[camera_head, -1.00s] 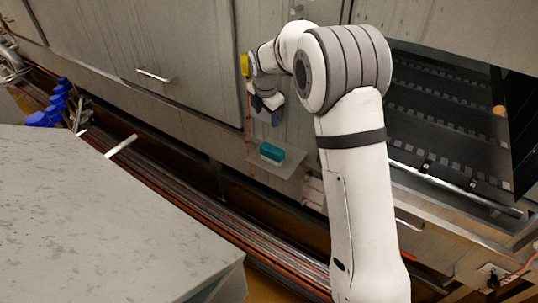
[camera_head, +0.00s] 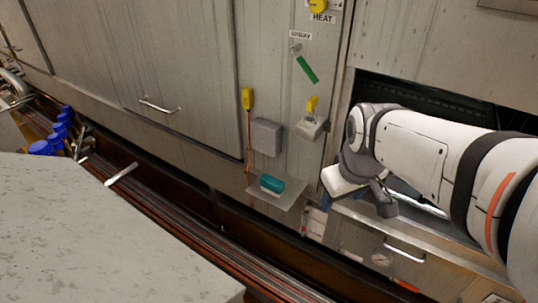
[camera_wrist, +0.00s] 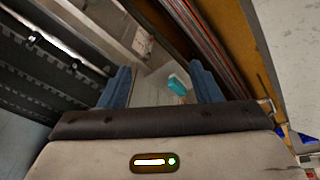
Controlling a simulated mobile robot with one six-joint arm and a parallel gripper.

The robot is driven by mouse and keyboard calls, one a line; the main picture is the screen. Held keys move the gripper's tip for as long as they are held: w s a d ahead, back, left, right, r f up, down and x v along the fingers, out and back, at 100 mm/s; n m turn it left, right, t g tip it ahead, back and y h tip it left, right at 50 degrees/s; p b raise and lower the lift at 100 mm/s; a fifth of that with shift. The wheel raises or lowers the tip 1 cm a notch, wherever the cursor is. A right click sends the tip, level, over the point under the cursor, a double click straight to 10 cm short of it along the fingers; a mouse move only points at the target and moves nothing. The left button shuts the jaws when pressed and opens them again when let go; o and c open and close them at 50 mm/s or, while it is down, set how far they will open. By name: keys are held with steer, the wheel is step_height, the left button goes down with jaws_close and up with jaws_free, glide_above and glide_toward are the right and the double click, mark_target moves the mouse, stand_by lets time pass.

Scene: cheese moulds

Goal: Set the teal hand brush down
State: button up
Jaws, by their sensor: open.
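The teal hand brush (camera_head: 271,183) lies on a small grey shelf (camera_head: 290,197) that juts from the cabinet front. In the wrist view the brush (camera_wrist: 177,85) shows beyond my fingers, apart from them. My gripper (camera_wrist: 160,86) is open and empty, its two blue fingers spread. In the head view my gripper is to the right of the shelf, partly hidden by my wrist, clear of the brush.
Above the shelf are a grey box (camera_head: 265,137), a yellow device (camera_head: 247,98) on an orange cord and a green-handled lever (camera_head: 306,68). A grey table (camera_head: 90,230) fills the lower left. Pipes run along the floor between.

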steer(key=s+f+m, duration=0.2)
steer(key=s+m, duration=0.3)
steer(key=s, duration=0.1)
steer(key=w+a+f+m+g+y+b, duration=0.4)
steer(key=w+a+f+m+y, duration=0.1)
steer(key=w+a+f+y, duration=0.15)
steer(key=m+t+y+b, duration=0.7)
steer(key=m+t+y, duration=0.3)
steer(key=m, duration=0.9)
glide_toward(272, 183)
steer(key=w+a+f, duration=0.1)
steer(key=w+a+t+h, duration=0.1)
steer(key=shift+w+f+h, duration=0.25)
steer(key=shift+w+f, duration=0.1)
steer(key=shift+f, duration=0.05)
steer(key=shift+w+a+r, duration=0.15)
steer(key=shift+a+r, duration=0.05)
steer(key=shift+a, duration=0.15)
steer(key=x, duration=0.3)
steer(key=p+x, duration=0.1)
steer(key=x, duration=0.3)
steer(key=shift+a+r, duration=0.1)
steer(key=shift+r, duration=0.15)
